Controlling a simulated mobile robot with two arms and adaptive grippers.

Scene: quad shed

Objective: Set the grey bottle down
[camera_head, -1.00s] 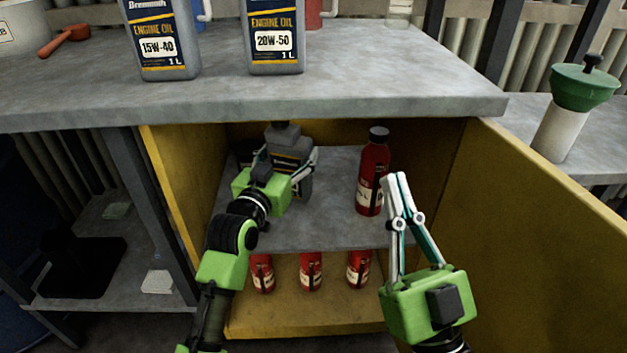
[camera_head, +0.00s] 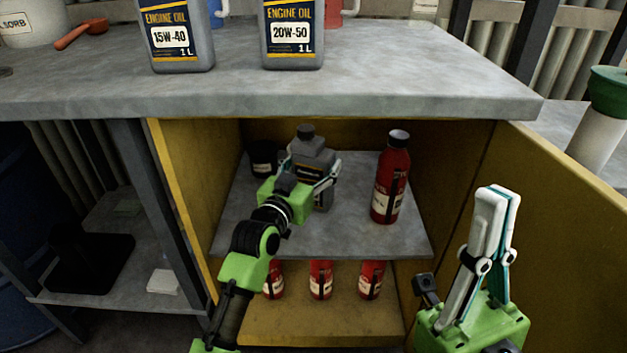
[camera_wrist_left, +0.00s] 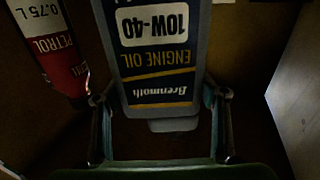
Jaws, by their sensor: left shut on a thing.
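The grey bottle (camera_head: 317,160), with a dark cap and dark label, is upright inside the yellow cabinet, over its upper shelf (camera_head: 335,237). My left gripper (camera_head: 313,180) is shut around its body from the front and hides part of it. I cannot tell whether its base touches the shelf. In the left wrist view the bottle (camera_wrist_left: 160,60) appears upside down between the fingers (camera_wrist_left: 160,100), its label reading 10W-40 engine oil. My right gripper (camera_head: 497,192) is outside the cabinet at the right, its fingers together and empty.
A red bottle (camera_head: 392,180) stands to the right on the same shelf, and a dark container (camera_head: 263,158) at the back left. Several red bottles (camera_head: 320,280) stand below. The open yellow door (camera_head: 560,230) is at the right. Oil bottles (camera_head: 292,35) stand on the worktop (camera_head: 400,75).

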